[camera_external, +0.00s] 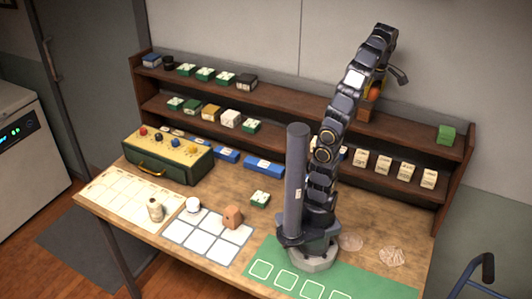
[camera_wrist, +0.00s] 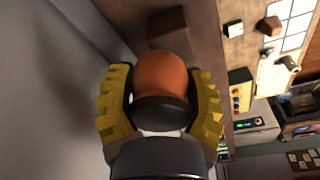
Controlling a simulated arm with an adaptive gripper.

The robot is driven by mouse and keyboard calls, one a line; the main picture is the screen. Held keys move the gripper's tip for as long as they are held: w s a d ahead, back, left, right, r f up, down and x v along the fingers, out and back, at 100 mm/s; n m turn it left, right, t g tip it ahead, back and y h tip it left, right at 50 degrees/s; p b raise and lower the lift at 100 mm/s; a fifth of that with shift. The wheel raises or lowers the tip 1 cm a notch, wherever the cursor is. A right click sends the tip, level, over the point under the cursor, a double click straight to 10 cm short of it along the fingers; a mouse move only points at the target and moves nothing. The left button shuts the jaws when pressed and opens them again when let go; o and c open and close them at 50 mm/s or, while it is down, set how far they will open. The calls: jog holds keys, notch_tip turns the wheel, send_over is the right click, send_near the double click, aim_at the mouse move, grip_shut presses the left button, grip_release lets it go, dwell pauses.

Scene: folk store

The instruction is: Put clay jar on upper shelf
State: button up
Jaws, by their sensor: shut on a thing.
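The clay jar is an orange-brown rounded piece (camera_external: 375,91) with a dark lower part, and it shows large in the wrist view (camera_wrist: 163,78). My gripper (camera_wrist: 160,90) has its yellow fingers shut on both sides of it. In the external view the jar is at the right half of the upper shelf (camera_external: 295,97), partly hidden by my arm. I cannot tell whether it touches the shelf. A brown block (camera_external: 366,109) is close to the jar, and a brown block shape (camera_wrist: 168,28) also shows just beyond it in the wrist view.
A green block (camera_external: 445,134) stands at the upper shelf's right end, with several small boxes (camera_external: 205,74) at its left. Pale boxes (camera_external: 382,165) fill the lower shelf's right. The table holds a yellow-topped green case (camera_external: 168,154), a cream jar (camera_external: 155,209) and a brown block (camera_external: 233,217).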

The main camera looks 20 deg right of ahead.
aim_at(389, 125)
jog(key=s+d+m, duration=0.3)
jog(key=s+d, duration=0.2)
jog(key=s, duration=0.2)
jog(key=shift+w+f, duration=0.2)
jog(key=shift+f, duration=3.35)
jog(key=o, duration=1.1)
jog(key=shift+f, duration=0.15)
jog(key=shift+o, duration=0.2)
notch_tip(389, 125, up, 12)
jog(key=s, duration=0.1)
jog(key=shift+s, duration=0.4)
